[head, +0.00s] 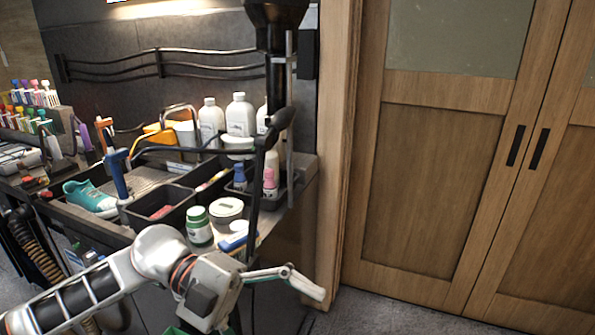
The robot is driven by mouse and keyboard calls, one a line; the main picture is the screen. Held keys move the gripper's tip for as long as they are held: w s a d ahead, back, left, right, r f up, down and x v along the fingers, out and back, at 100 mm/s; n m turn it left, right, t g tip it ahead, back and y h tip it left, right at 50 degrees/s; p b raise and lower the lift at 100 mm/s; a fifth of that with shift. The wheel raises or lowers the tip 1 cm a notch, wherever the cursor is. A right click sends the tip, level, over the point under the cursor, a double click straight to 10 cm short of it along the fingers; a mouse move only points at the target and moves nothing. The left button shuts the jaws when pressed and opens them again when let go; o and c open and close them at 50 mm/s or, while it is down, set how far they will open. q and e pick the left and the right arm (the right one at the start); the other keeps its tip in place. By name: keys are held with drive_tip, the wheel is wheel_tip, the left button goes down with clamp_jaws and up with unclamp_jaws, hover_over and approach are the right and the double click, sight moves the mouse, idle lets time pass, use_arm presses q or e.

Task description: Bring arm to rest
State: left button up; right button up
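My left arm (75,298) comes in from the lower left, in front of the bench. It bends at a white rounded joint (160,252) and leads to a boxy grey-white part (208,290). A slim white finger-like part of my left gripper (300,284) reaches out to the right over the floor. I see no second finger beside it, so the opening is unclear. A bit of green (185,330) shows below the arm at the bottom edge; I cannot tell what it is. My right gripper is not in view.
The bench holds a teal sneaker (90,196), a green-and-white jar (199,226), a round white tin (227,209), white bottles (240,115) and a black tray (165,208). A dark upright post (257,190) stands at its right. Floor before the wooden doors (430,180) is clear.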

use_arm(q)
drive_tip(key=w+d+r+n+t+h, duration=0.2)
drive_tip(key=w+r+n+t+h, duration=0.1)
drive_tip(key=w+n+t+h, duration=0.5)
drive_tip(key=w+a+f+n+t+y, duration=0.3)
drive_tip(key=a+f+n+t+y, duration=0.1)
drive_tip(key=f+n+t, duration=0.25)
drive_tip(key=w+a+f+n+t+y, duration=0.35)
drive_tip(key=f+n+t, duration=0.25)
drive_tip(key=n+t, duration=0.2)
drive_tip(key=s+a+f+n+y, duration=0.2)
drive_tip(key=a+f+n+y, duration=0.15)
drive_tip(key=f, duration=0.45)
drive_tip(key=s+a+f+n+y, duration=0.2)
drive_tip(key=a+f+y, duration=0.3)
drive_tip(key=f, duration=0.3)
drive_tip(key=s+a+f+n+g+y, duration=0.1)
drive_tip(key=s+a+f+g, duration=0.1)
drive_tip(key=s+f, duration=0.4)
drive_tip(key=s+a+f+n+g+y, duration=0.1)
drive_tip(key=s+a+f+g+y, duration=0.1)
drive_tip(key=s+f, duration=0.3)
wheel_tip(320, 180, down, 3)
drive_tip(key=shift+s+a+g, duration=0.4)
drive_tip(key=shift+a+g, duration=0.35)
drive_tip(key=shift+a, duration=0.05)
